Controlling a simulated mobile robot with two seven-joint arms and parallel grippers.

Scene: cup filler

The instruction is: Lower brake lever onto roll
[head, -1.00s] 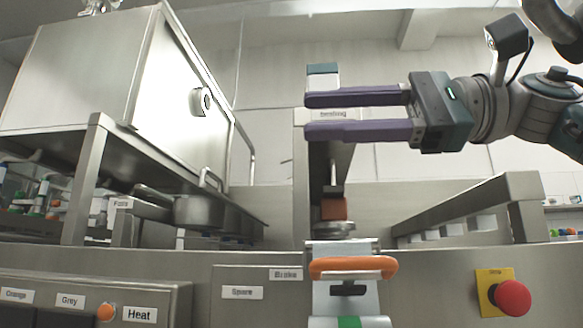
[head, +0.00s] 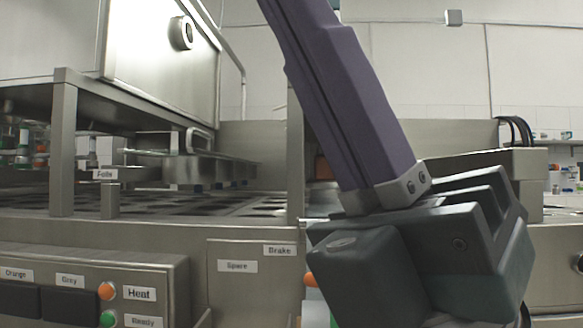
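My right gripper (head: 345,95) is large and close in the head view. Its purple fingers point up and to the left, and the tips run out past the top edge. The fingers overlap from this side, so the gap between them cannot be judged. The "Brake" label (head: 279,251) is on the front panel left of the gripper body. A sliver of an orange handle (head: 311,280) shows beside the gripper body; the rest is hidden. I cannot make out the brake lever or roll for certain. My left gripper is not in view.
A steel cabinet (head: 60,35) stands at upper left above a worktop with metal trays (head: 215,170). A steel post (head: 296,150) rises behind the fingers. A control box (head: 90,275) with orange and green buttons is at lower left. My gripper blocks the right centre.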

